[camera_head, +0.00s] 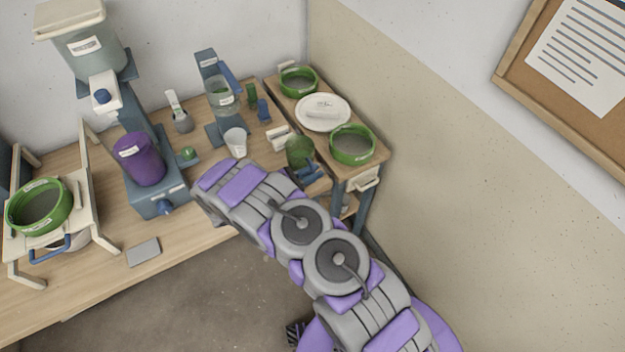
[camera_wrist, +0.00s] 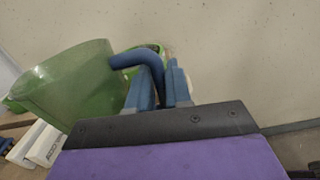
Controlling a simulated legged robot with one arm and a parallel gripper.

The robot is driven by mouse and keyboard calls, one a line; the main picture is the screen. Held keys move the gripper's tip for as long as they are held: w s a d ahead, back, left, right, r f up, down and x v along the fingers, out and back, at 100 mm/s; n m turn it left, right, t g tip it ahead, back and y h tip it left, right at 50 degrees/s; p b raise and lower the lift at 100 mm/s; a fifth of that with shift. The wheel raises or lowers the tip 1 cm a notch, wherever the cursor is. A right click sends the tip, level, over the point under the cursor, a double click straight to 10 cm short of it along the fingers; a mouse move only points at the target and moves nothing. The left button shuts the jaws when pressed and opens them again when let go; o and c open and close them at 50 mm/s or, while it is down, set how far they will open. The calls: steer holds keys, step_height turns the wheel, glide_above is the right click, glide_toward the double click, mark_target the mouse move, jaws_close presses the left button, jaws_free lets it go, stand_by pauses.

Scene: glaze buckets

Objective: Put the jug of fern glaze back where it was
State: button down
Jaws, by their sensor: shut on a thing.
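The green see-through jug (camera_wrist: 70,80) is large at the left of the wrist view, and its blue bent handle (camera_wrist: 130,58) reaches to my gripper (camera_wrist: 160,86). My gripper is shut on this handle. In the head view the green jug (camera_head: 299,151) shows just beyond my arm, by the right end of the wooden bench. My gripper's fingers are mostly hidden behind my arm there. I cannot tell whether the jug's base touches a surface. No name can be read on the jug.
A side stand holds two green-rimmed bowls (camera_head: 352,145) and a white plate (camera_head: 323,108). A white cup (camera_head: 235,141), a blue stand with a clear jug (camera_head: 222,97), a purple container (camera_head: 139,160) and a green sieve (camera_head: 40,206) stand on the bench. A grey slab (camera_head: 143,252) lies at the front.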

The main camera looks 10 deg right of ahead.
steer(key=shift+d+f+b, duration=0.25)
steer(key=shift+f, duration=0.7)
steer(key=shift+d+f+b, duration=0.2)
steer(key=shift+f, duration=0.75)
steer(key=c, duration=1.4)
jaws_free()
steer(key=shift+a, duration=0.2)
steer(key=o, duration=0.3)
steer(key=shift+d, duration=0.2)
steer(key=shift+o, duration=0.2)
steer(key=shift+d, duration=0.45)
steer(key=p+v, duration=0.2)
steer(key=v, duration=1.1)
steer(key=d+r+m+g+y, duration=0.1)
steer(key=d+r+m+g, duration=0.65)
steer(key=r, duration=0.65)
steer(key=s+d+r+m+g+y, duration=0.3)
steer(key=s+d+r+m+y, duration=0.1)
steer(key=s+d+r, duration=0.6)
steer(key=s+d+r+m+y, duration=0.2)
steer(key=s+r+m+y, duration=0.45)
steer(key=s, duration=0.65)
steer(key=s+a+r+m+t+y, duration=0.2)
steer(key=s+a+y, duration=0.4)
steer(key=s, duration=0.6)
steer(key=shift+a+m+t, duration=0.2)
steer(key=shift+m+t, duration=0.2)
steer(key=shift+t, duration=0.15)
